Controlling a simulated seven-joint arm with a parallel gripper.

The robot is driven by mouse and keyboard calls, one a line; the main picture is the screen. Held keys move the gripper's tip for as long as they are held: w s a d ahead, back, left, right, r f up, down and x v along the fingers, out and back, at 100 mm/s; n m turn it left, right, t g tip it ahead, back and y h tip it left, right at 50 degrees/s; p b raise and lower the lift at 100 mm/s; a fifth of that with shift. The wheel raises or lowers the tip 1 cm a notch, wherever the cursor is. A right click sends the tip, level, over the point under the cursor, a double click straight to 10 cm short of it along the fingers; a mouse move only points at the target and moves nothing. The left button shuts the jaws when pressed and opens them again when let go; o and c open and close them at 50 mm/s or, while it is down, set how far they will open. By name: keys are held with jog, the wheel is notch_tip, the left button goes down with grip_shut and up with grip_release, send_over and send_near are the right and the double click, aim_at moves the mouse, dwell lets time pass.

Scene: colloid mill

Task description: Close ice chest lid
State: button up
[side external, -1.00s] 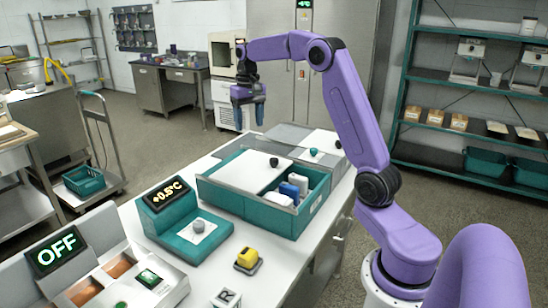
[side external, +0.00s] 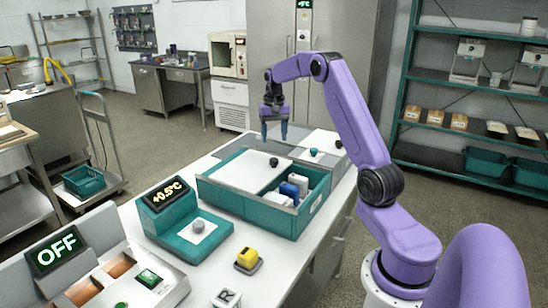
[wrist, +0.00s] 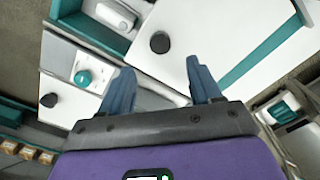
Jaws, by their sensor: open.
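The ice chest (side external: 250,219) is a teal box on the white bench. Its white sliding lid (side external: 245,172) covers the left part and carries a dark round knob (side external: 273,162). The right part is open, showing blue and white packs (side external: 298,183). My gripper (side external: 274,136) is open and empty, pointing down above the chest's far side, behind the knob in the side view. In the wrist view, my gripper's two blue fingers (wrist: 160,65) are spread apart, with the lid's dark knob (wrist: 160,42) just beyond them. No contact with the knob shows.
Behind the chest is a grey unit with a white panel (side external: 324,142), a teal knob (side external: 313,152) and another dark knob (side external: 338,144).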

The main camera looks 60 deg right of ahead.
aim_at(274, 160)
notch_tip(274, 160, down, 9)
jog(key=shift+r, duration=0.1)
dwell(0.4)
grip_shut()
jog(key=shift+s, duration=0.1)
